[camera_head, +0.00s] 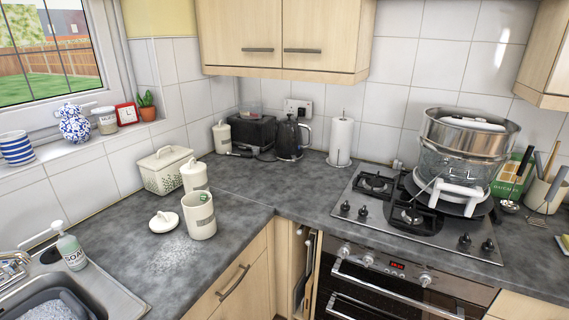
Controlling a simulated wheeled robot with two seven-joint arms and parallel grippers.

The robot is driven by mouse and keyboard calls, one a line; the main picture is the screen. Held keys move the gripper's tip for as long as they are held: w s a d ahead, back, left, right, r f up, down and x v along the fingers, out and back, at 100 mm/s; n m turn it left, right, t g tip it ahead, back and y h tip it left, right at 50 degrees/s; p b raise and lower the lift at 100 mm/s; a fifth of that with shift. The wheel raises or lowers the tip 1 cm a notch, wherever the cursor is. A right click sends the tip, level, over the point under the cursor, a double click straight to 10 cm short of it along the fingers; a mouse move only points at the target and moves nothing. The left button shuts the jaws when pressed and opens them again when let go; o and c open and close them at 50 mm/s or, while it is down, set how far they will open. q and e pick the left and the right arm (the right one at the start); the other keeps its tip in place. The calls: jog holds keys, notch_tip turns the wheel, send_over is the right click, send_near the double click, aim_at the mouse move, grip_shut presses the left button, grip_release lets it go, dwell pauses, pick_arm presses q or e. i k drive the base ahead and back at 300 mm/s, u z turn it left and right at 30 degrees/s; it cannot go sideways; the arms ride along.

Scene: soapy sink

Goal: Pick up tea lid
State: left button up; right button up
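A round cream lid (163,222) with a small knob on top lies on the grey worktop, to the left of an open cream canister (201,220). The lid and canister look apart, with a small gap between them. The canister stands upright with a dark label, and something green shows inside its mouth. A similar canister (194,177) with its lid on stands just behind it. Neither of my grippers is in view.
A lidded bread bin (165,172) stands behind the canisters by the wall. White powder (170,254) is scattered in front of the lid. The sink (105,290) and soap bottle (72,249) are at the left. The worktop (250,190) to the right is clear.

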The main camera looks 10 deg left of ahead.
aim_at(162, 222)
jog(key=u, duration=1.3)
